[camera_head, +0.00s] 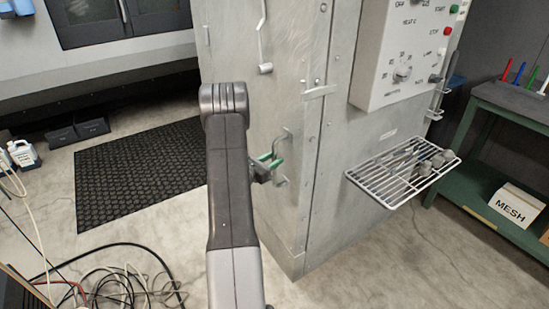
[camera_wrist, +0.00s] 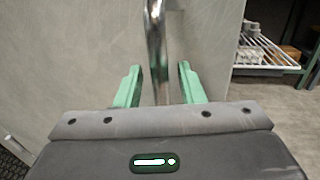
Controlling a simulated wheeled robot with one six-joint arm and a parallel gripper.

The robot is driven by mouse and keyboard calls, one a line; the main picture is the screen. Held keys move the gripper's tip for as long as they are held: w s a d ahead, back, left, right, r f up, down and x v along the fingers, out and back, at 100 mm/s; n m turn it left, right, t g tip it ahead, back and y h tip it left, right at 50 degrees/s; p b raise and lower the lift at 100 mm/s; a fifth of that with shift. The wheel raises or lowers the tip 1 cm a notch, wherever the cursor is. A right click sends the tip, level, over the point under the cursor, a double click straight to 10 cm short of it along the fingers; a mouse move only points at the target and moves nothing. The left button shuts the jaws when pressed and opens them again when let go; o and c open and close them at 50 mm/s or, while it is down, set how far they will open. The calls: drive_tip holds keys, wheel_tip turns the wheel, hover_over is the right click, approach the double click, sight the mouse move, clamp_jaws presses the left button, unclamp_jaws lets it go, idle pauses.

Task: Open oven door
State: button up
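The grey metal oven door (camera_head: 275,110) stands in the middle of the head view and looks closed against its frame. A metal D-shaped door handle (camera_head: 286,140) is on its lower right part. My gripper (camera_head: 270,163) is at this handle, its green fingers partly hidden by my arm. In the wrist view the handle bar (camera_wrist: 157,50) runs upright between the two green fingers of my gripper (camera_wrist: 157,85). The fingers are apart, with a gap on each side of the bar. The door surface (camera_wrist: 90,60) fills the left and middle background.
A control box (camera_head: 400,60) is on the oven's right side, above a wire rack (camera_head: 400,175). A green table (camera_head: 490,190) bears a MESH box (camera_head: 517,205). A black mat (camera_head: 140,175) lies left on the floor, with loose cables (camera_head: 120,285) in front.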

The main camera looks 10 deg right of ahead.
drive_tip(key=shift+w+d, duration=0.25)
drive_tip(key=shift+d, duration=0.25)
clamp_jaws()
